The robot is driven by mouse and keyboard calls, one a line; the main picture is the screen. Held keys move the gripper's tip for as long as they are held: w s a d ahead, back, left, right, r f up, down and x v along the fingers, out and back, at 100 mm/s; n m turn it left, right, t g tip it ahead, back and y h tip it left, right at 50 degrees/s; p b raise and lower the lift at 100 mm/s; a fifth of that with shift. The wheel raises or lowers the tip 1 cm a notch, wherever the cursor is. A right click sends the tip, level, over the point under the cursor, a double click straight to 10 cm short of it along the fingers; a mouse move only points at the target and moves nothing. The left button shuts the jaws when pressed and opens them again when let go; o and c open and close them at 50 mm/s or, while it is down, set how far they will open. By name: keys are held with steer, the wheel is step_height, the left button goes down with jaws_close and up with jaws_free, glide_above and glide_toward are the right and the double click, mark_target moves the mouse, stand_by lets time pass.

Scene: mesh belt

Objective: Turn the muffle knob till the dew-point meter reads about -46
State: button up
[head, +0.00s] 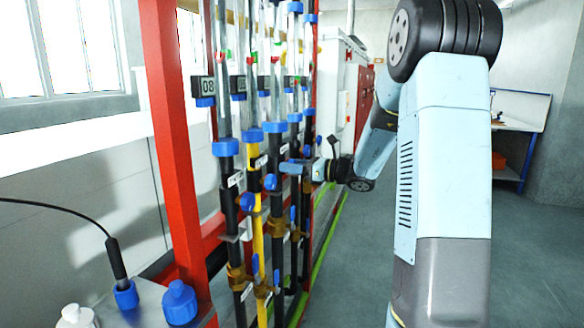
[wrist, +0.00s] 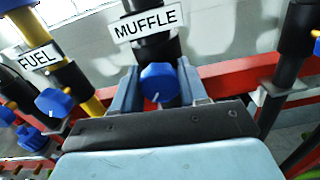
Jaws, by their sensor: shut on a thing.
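The muffle knob (wrist: 160,84) is blue with a short white mark pointing down in the wrist view, below a MUFFLE label (wrist: 148,22) on a black pipe. My gripper (wrist: 158,76) has one finger on each side of this knob and is shut on it. In the head view my gripper (head: 293,167) reaches left to the row of pipes, and I cannot make out the knob there. Several small display boxes hang on the pipes. The nearest display (head: 205,87) shows "08" in part. I cannot tell which is the dew-point meter, nor read its value.
A FUEL label (wrist: 38,58) and another blue knob (wrist: 53,102) are left of my gripper in the wrist view. A red post (head: 168,120) stands left of the pipes. Bottles (head: 180,302) are at the front left. The floor (head: 345,270) beside the pipes is clear.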

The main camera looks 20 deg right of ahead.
steer(key=o, duration=1.1)
steer(key=shift+c, duration=0.2)
steer(key=v, duration=1.3)
steer(key=shift+s+d, duration=0.2)
steer(key=shift+d, duration=0.15)
steer(key=shift+a, duration=0.1)
